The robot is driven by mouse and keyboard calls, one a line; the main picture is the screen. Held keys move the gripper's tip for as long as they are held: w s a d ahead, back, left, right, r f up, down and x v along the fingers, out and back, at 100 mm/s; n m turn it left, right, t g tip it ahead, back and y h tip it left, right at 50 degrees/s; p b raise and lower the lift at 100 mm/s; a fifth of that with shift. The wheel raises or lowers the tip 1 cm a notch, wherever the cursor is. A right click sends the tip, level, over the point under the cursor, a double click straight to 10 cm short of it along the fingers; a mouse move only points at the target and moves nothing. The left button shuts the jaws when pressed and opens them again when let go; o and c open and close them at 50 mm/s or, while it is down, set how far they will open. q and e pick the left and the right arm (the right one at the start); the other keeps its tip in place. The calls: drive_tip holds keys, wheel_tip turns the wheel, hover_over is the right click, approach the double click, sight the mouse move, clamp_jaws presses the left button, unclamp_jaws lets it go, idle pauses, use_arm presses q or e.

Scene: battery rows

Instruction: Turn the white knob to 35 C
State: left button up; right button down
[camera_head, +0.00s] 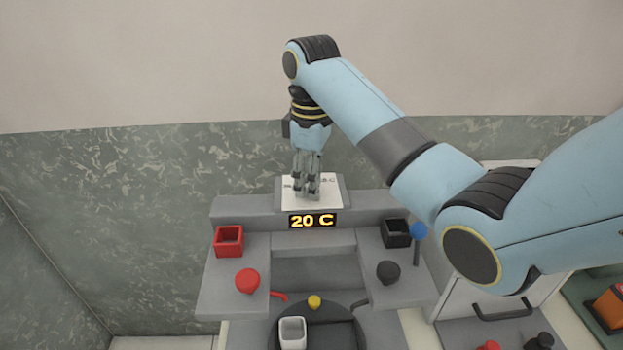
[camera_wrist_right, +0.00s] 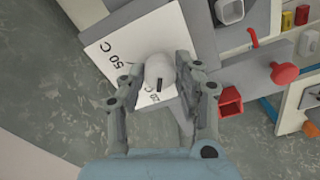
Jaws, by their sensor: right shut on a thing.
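The white knob (camera_wrist_right: 159,68) sits on a white dial plate (camera_wrist_right: 108,42), with a dark pointer mark on its lower edge in the wrist view. The plate has black lettering that reads 50 C on one side; another label is partly hidden by the fingers. The display (camera_head: 312,221) below the plate reads 20 C in yellow. My right gripper (camera_head: 306,188) reaches down to the plate (camera_head: 332,203) and is shut on the white knob, one finger on each side. In the head view the fingers hide the knob. My left gripper is not in view.
The grey station has a red open box (camera_head: 228,241), a red knob (camera_head: 248,281), a black open box (camera_head: 396,233) and a dark knob (camera_head: 388,272). A white cup (camera_head: 292,333) stands on the dark round part in front. My right arm spans the right side.

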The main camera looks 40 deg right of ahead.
drive_tip(key=shift+m, duration=0.5)
drive_tip(key=m, duration=0.4)
drive_tip(key=shift+m, duration=0.3)
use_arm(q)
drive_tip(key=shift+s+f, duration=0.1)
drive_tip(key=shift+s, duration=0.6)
use_arm(e)
drive_tip(key=shift+m, duration=1.5)
drive_tip(key=c, duration=0.9)
unclamp_jaws()
drive_tip(key=shift+w, duration=0.1)
drive_tip(key=shift+c, duration=0.2)
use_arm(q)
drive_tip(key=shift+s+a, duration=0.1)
